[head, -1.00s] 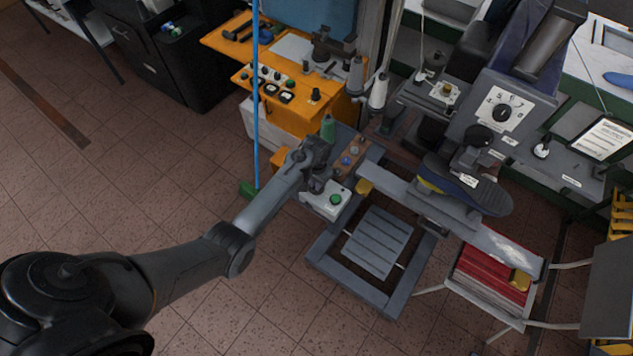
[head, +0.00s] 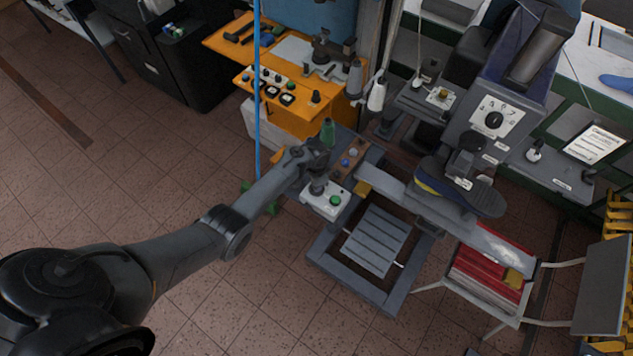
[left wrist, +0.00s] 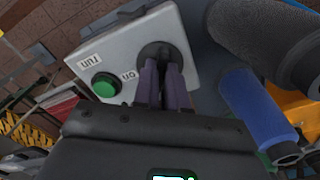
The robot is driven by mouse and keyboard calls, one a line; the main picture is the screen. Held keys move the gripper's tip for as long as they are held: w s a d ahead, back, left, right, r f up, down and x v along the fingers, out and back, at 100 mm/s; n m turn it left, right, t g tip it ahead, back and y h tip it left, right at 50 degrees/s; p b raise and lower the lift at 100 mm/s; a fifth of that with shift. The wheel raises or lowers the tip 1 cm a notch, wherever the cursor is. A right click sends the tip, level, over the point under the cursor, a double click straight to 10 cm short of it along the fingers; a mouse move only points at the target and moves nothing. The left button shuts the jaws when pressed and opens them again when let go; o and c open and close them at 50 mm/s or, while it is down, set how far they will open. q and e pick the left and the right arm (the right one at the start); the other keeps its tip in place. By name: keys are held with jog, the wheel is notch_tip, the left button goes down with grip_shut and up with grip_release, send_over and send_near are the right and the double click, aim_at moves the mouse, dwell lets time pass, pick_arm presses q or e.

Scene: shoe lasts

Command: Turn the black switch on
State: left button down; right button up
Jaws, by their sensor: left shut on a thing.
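The black switch (left wrist: 156,50) is a round knob on a pale control box (left wrist: 125,52), seen in the left wrist view. The word "on" is printed beside it. A green button (left wrist: 104,87) with a "run" label sits on the same box. My left gripper (left wrist: 164,72) is shut on the switch from above, its fingers close together and hiding part of it. In the head view the box (head: 320,207) and its green button (head: 335,200) show below my left wrist. The knob's exact angle is hard to tell. My right gripper is out of view.
A blue spool (left wrist: 252,108) and a dark grey cylinder (left wrist: 265,40) stand close to the gripper's right in the wrist view. A machine with a dial (head: 494,120) and a shoe (head: 460,192) stands right of the box. An orange bench (head: 290,110) is behind; open floor lies left.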

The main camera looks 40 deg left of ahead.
pick_arm(q)
jog(key=m, duration=0.5)
jog(key=shift+m, duration=0.3)
jog(key=m, duration=0.3)
jog(key=shift+m, duration=1.3)
jog(key=c, duration=1.2)
grip_release()
jog(key=shift+r, duration=0.15)
